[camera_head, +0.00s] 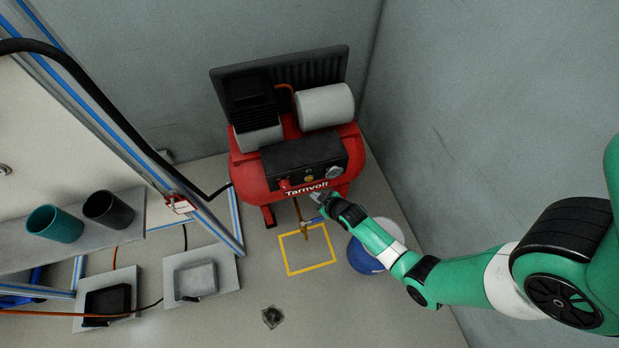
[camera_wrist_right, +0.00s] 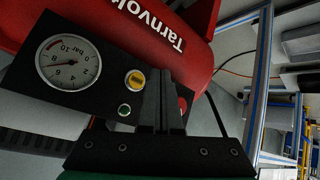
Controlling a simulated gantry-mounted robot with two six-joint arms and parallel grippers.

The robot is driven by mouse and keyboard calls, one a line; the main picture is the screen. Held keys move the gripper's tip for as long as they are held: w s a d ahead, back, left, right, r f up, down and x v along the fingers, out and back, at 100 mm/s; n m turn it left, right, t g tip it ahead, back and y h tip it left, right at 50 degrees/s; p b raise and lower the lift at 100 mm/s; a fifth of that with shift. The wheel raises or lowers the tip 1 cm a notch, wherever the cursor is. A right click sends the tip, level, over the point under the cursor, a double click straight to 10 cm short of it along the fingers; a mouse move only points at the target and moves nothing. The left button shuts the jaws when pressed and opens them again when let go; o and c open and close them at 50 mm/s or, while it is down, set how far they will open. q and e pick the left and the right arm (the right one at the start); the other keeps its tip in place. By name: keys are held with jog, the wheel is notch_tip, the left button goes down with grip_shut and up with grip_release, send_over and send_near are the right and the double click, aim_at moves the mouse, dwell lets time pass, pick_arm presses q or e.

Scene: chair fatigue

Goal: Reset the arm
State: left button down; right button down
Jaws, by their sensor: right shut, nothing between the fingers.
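My right arm (camera_head: 455,284), green with black joints, reaches in from the right of the head view. Its gripper (camera_head: 318,198) is at the front of a red compressor (camera_head: 250,166) marked "Tarnvolt", near the lower edge of the tank. In the right wrist view the gripper's fingers (camera_wrist_right: 162,88) are together with nothing between them. They point at the black control panel (camera_wrist_right: 97,72), beside a yellow button (camera_wrist_right: 135,80) and partly in front of a red knob (camera_wrist_right: 182,105). I cannot tell whether they touch the panel. My left gripper is not in view.
A blue and white bucket (camera_head: 365,262) stands close under my right forearm. A yellow square (camera_head: 310,268) marks the floor before the compressor. A shelf with a teal cup (camera_head: 54,224) and a dark cup (camera_head: 108,209) is at left. Grey walls close in behind and right.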

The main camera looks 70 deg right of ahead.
jog(key=shift+s+a, duration=0.5)
jog(key=shift+a, duration=0.1)
